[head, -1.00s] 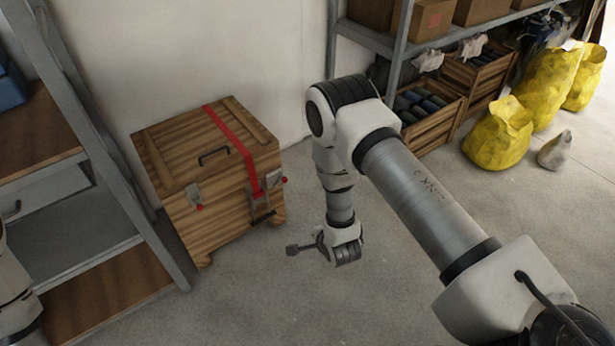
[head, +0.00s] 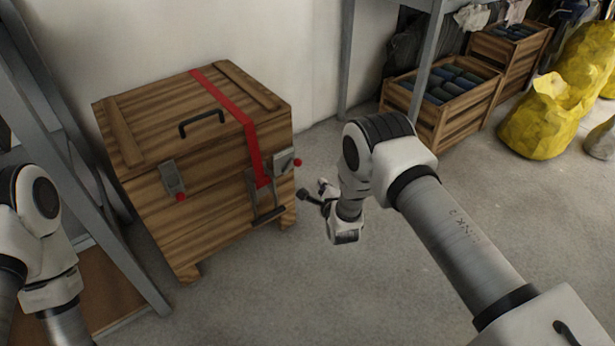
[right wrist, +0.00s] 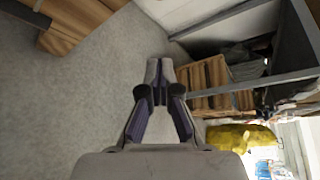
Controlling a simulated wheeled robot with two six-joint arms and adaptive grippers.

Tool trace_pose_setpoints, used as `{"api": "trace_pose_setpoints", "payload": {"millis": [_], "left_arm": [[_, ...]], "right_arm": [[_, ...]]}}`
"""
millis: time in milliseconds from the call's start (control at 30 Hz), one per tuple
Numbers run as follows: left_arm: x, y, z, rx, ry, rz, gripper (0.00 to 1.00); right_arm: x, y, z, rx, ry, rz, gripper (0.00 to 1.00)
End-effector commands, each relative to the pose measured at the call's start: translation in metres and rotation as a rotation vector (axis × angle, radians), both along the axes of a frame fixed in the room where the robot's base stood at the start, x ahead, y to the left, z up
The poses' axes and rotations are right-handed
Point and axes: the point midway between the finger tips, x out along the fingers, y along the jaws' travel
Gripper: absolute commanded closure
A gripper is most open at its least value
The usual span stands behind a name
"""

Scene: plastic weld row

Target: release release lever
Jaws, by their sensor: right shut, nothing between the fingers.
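A wooden chest (head: 200,225) with a red strap (head: 228,100) over its lid stands on the floor by the wall. A dark metal lever and bracket (head: 267,212) sits at the strap's lower end on the front face. My right gripper (head: 306,195) is just right of the chest, apart from it, shut and empty.
A grey metal shelf (head: 110,235) stands close on the left. Crates of rolls (head: 440,95) and yellow bags (head: 540,120) are at the right. Floor in front is clear.

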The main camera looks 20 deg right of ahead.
Motion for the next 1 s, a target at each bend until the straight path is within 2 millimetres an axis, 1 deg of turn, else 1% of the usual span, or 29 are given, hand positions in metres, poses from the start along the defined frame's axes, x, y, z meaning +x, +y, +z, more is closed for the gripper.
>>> {"api": "trace_pose_setpoints", "payload": {"millis": [233,367,467,800,833,900,1000], "left_arm": [[0.0,0.0,0.001,0.0,-0.001,0.0,0.6],[0.0,0.0,-0.006,0.0,-0.001,0.0,0.6],[0.0,0.0,-0.016,0.0,-0.001,0.0,0.6],[0.0,0.0,-0.061,0.0,-0.001,0.0,0.6],[0.0,0.0,-0.062,0.0,0.0,0.0,0.6],[0.0,0.0,-0.063,0.0,0.0,0.0,0.6],[0.0,0.0,-0.067,0.0,-0.001,0.001,0.6]], "right_arm": [[0.001,0.0,0.001,0.0,0.001,-0.001,1.0],[0.01,-0.001,-0.004,0.0,-0.001,0.0,1.0],[0.025,-0.003,-0.01,-0.001,-0.003,-0.001,1.0],[0.095,-0.01,-0.034,-0.001,-0.003,-0.001,1.0],[0.098,-0.007,-0.03,-0.001,-0.002,0.002,1.0],[0.095,0.006,-0.019,0.0,-0.001,0.003,1.0],[0.093,0.016,-0.011,-0.001,0.0,0.002,1.0]]}}
